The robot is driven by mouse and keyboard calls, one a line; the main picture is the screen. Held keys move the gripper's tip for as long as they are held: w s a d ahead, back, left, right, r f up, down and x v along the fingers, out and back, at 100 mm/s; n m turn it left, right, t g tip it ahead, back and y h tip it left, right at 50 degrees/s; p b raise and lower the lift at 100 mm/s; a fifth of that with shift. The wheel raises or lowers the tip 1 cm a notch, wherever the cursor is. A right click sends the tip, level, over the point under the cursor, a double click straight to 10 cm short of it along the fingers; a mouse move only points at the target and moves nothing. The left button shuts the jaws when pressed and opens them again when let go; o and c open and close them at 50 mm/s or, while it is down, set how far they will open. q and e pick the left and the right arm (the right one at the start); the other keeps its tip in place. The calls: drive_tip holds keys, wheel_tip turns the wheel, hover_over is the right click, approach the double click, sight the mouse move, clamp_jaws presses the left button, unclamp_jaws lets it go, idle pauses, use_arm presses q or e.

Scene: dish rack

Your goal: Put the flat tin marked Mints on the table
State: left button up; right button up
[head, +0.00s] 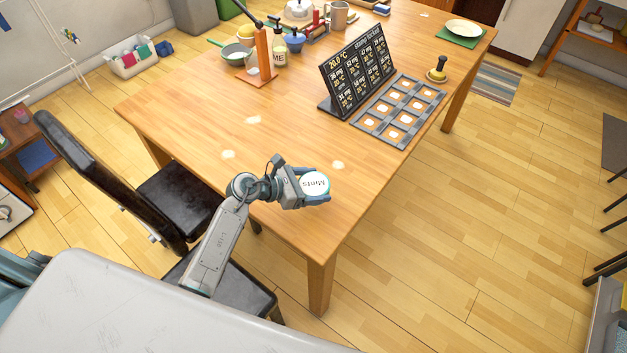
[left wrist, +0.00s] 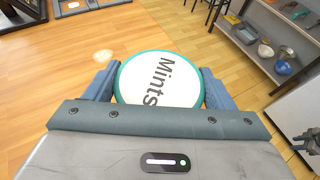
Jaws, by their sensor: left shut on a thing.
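The flat round tin marked Mints (head: 314,184) has a white lid and a teal rim. My left gripper (head: 316,187) is shut on it, with the tin between the two fingers. In the head view the tin is over the near end of the wooden table (head: 300,140); I cannot tell how far it is above the top. In the left wrist view the tin (left wrist: 160,80) lies between the blue fingers with its label readable. My right gripper does not show in the head view. A small dark gripper part (left wrist: 312,143) shows at the right edge of the left wrist view.
The near part of the table is bare around the gripper. A black display board (head: 357,82) and a grey compartment tray (head: 398,110) stand further back. An orange stand (head: 262,55), jars and pans crowd the far left. A black chair (head: 180,205) is at the left side.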

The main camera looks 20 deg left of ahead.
use_arm(q)
drive_tip(key=shift+s, duration=0.1)
drive_tip(key=shift+f, duration=0.1)
drive_tip(key=shift+f+b, duration=0.35)
drive_tip(key=shift+b, duration=0.05)
wheel_tip(320, 180, down, 2)
drive_tip(key=shift+a+f+b, duration=0.1)
drive_tip(key=shift+f+b, duration=0.1)
drive_tip(key=shift+b, duration=0.9)
drive_tip(key=shift+f+b, duration=0.65)
drive_tip(key=shift+f, duration=0.05)
drive_tip(key=shift+w+f, duration=0.2)
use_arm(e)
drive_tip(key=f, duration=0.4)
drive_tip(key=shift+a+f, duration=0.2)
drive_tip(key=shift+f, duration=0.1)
